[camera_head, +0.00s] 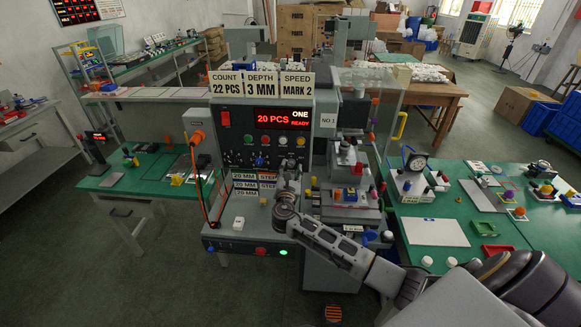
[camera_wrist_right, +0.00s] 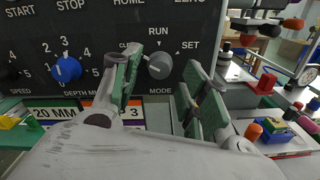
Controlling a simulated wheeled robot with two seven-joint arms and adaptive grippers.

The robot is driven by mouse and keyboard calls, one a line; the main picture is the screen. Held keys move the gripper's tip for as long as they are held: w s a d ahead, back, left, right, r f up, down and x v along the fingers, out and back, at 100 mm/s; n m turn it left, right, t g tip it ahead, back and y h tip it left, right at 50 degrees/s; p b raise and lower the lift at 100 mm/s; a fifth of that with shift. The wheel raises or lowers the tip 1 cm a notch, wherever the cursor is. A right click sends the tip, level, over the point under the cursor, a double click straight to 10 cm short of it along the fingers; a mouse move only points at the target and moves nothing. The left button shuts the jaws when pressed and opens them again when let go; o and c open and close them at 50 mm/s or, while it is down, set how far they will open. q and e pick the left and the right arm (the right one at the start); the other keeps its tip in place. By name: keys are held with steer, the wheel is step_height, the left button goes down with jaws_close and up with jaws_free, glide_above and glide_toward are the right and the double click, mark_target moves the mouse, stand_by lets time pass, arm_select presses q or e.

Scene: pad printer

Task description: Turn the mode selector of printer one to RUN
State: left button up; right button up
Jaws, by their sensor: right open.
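Printer one (camera_head: 262,110) stands in the middle of the head view, its red display reading 20 PCS, ONE, READY. The grey mode selector (camera_wrist_right: 160,66) is a round knob on its dark panel in the right wrist view. RUN is printed above it and SET to its upper right; the left label is partly hidden. My right gripper (camera_head: 288,184) is in front of the panel. In the wrist view its open green-padded fingers (camera_wrist_right: 163,84) stand left and right of the knob, seemingly without touching it. My left gripper is not in view.
A blue depth knob (camera_wrist_right: 66,69) sits left of the selector. Step blocks (camera_head: 245,185) lie below the panel. A gauge stand (camera_head: 415,163) and small parts stand on the green table (camera_head: 510,232) at right. An orange handle with a cable (camera_head: 197,138) hangs at the printer's left side.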

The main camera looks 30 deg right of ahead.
mark_target(291, 164)
steer(key=shift+x, duration=1.1)
jaws_close()
